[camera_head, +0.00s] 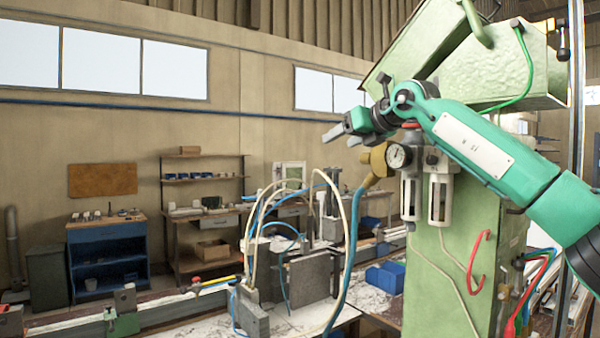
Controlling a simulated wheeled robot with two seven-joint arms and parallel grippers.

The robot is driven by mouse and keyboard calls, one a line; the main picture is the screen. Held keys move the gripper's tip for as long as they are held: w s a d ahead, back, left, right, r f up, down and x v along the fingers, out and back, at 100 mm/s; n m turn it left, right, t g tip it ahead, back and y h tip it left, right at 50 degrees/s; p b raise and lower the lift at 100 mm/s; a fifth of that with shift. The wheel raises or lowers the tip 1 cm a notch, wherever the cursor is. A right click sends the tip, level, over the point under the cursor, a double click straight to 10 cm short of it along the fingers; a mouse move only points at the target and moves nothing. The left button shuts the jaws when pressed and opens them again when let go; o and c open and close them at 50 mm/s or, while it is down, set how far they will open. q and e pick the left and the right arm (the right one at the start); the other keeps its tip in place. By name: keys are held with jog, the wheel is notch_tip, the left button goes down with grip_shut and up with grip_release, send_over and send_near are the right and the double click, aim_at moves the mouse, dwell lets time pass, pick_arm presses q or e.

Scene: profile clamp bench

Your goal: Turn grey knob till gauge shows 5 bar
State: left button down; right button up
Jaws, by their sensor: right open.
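The round white gauge (398,156) sits on the front of the air unit, fixed to a green machine column. Its needle is too small to read. Two clear-fronted bowls, a left one (410,197) and a right one (438,198), hang below it. I cannot make out a grey knob for certain; my right arm covers the area above the gauge. My right gripper (340,136) is open and empty, its fingers pointing left, above and left of the gauge in the picture. It appears apart from the unit. My left gripper is out of view.
A yellow-brown fitting (376,164) with a blue hose (348,250) sits just left of the gauge. The green machine column (450,270) stands below. Pale hoses loop over the bench at centre. A blue bin (386,277) lies left of the column.

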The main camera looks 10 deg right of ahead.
jog(key=w+a+f+n+g+y, duration=0.1)
jog(key=w+a+f+y, duration=0.1)
jog(key=a+f+y, duration=0.2)
jog(key=a+f, duration=0.3)
jog(key=a, duration=0.3)
jog(key=shift+a+f, duration=0.15)
jog(key=shift+f, duration=0.15)
